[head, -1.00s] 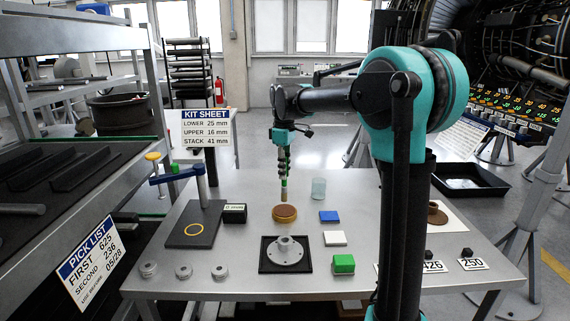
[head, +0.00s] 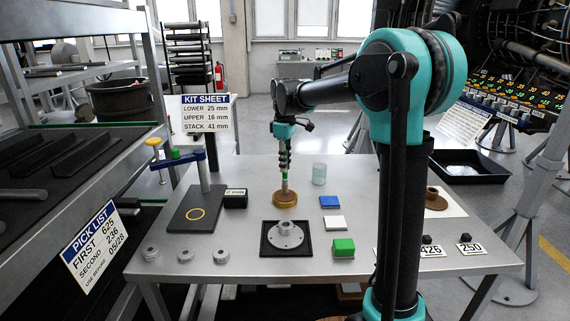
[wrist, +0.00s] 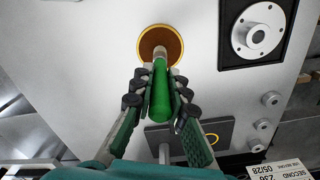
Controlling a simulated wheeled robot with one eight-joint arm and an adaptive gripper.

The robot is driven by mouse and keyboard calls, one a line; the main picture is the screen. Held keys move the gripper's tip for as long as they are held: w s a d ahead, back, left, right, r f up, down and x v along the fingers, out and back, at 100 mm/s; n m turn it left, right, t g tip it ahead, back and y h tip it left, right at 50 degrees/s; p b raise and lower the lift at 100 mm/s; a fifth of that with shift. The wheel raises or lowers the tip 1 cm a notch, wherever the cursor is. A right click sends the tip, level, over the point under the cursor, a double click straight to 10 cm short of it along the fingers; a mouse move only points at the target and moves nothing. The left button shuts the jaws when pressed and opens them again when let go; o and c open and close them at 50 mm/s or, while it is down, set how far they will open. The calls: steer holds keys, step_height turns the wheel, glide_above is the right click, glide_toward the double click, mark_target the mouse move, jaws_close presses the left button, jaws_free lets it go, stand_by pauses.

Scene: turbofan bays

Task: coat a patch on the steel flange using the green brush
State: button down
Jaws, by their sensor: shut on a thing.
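My gripper (head: 285,160) is shut on the green brush (wrist: 160,97), which hangs roughly upright with its tip down. In the wrist view the brush's lower end is over the round brown-topped dish with an orange rim (wrist: 160,45). In the head view the tip meets the dish (head: 284,200); I cannot tell how deep it sits. The steel flange (head: 285,236) lies on a black square tray (head: 267,251), in front of the dish in the head view. It also shows in the wrist view (wrist: 257,33), with a raised hub and bolt holes. No coated patch can be made out on it.
Blue (head: 329,201), white (head: 335,223) and green (head: 343,247) blocks stand right of the flange. A clear glass (head: 319,174) stands behind. A dark stand with a post (head: 193,215) is at left, with several small metal rings (head: 185,256) in front.

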steer(key=shift+f, duration=0.6)
stand_by(1.5)
steer(key=shift+r, duration=3.55)
